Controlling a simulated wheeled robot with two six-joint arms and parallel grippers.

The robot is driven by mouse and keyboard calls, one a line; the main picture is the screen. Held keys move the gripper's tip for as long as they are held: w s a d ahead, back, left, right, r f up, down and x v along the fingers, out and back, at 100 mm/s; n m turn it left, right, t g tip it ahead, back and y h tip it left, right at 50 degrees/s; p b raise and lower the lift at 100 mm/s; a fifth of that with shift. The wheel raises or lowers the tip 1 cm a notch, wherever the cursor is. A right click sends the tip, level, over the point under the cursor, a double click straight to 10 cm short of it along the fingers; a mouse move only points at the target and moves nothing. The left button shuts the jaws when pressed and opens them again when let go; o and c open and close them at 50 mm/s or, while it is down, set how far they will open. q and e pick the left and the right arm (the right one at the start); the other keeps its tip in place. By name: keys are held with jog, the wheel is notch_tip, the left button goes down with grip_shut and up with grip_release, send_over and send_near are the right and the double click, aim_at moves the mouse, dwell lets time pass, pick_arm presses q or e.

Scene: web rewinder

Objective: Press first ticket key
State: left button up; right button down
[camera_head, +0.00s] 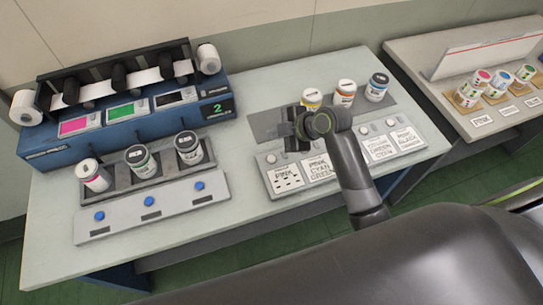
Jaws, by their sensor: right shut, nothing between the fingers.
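The ticket panel is a sloped grey strip (340,172) on the table's right half, with several white printed tickets. My right gripper (292,131) is shut and empty, just behind and above the left part of the panel. I cannot tell whether it touches anything. My right arm crosses the panel's middle and hides part of the tickets and keys there. My left gripper is not in view.
Three capped jars (345,93) stand on a dark pad behind the panel. On the left are a blue rewinder (130,125) with small screens, a dark tray (122,187) with three jars, and a strip with three blue buttons (150,201). A second table (420,53) stands right.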

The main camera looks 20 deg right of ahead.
jog(key=shift+f, duration=0.1)
jog(key=b, duration=0.7)
send_over(275, 159)
notch_tip(275, 159, down, 8)
jog(key=shift+s+r, duration=0.1)
jog(key=shift+s, duration=0.05)
jog(key=shift+f+b, duration=0.35)
jog(key=shift+f, duration=0.1)
dwell(1.4)
jog(key=shift+f, duration=0.4)
jog(key=shift+f+b, duration=0.4)
jog(key=shift+b, duration=0.05)
dwell(0.4)
dwell(0.4)
jog(key=shift+r+p, duration=0.75)
jog(key=shift+r, duration=0.05)
